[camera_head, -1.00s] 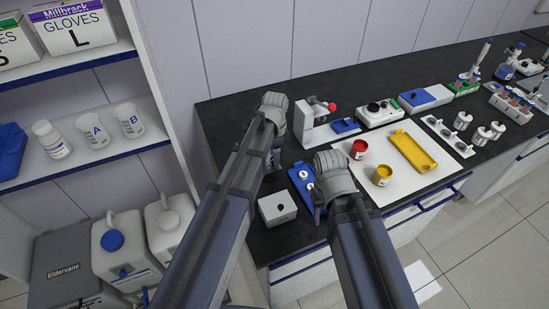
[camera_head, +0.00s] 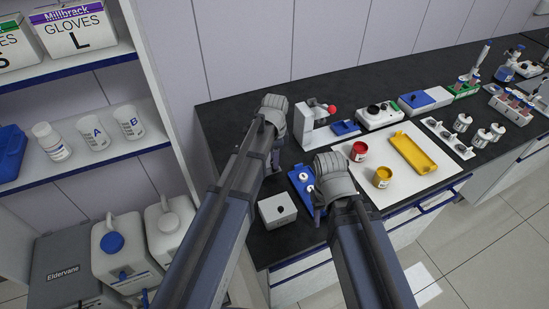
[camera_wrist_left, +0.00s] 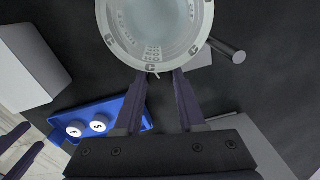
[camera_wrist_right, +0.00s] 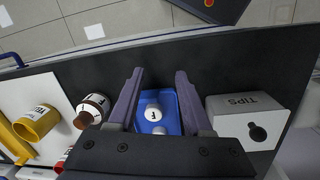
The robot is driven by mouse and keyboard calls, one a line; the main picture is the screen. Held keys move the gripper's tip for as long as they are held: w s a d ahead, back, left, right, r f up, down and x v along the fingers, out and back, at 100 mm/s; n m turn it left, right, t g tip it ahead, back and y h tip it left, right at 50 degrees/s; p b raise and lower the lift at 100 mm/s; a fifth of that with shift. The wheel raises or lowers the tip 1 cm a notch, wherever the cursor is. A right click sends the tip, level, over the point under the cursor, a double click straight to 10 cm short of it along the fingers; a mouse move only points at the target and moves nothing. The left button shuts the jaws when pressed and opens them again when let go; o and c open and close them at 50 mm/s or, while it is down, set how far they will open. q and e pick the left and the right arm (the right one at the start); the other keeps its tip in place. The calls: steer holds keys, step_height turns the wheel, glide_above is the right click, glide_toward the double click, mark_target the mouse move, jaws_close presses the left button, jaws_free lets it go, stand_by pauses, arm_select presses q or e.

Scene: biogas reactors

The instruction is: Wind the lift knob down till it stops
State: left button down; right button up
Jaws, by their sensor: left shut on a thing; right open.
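I cannot make out a lift knob; whatever lies between the fingertips is mostly hidden by the rim. In the head view my left wrist covers most of the vessel. My right gripper (camera_wrist_right: 158,80) is open and empty, with its fingers either side of a blue tray (camera_wrist_right: 170,98) holding white round weights or caps marked F; it is above the tray, not visibly touching.
A white TIPS box (camera_head: 277,208) stands beside the blue tray. A white mat (camera_head: 440,182) carries a red pot (camera_head: 358,151), a yellow pot (camera_head: 382,177) and a yellow tray (camera_head: 413,152). A white stand with a red knob (camera_head: 332,109) is behind. A shelf unit stands at left.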

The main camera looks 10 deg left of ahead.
arm_select(q)
steer(key=shift+n, duration=2.8)
steer(key=c, duration=0.5)
jaws_free()
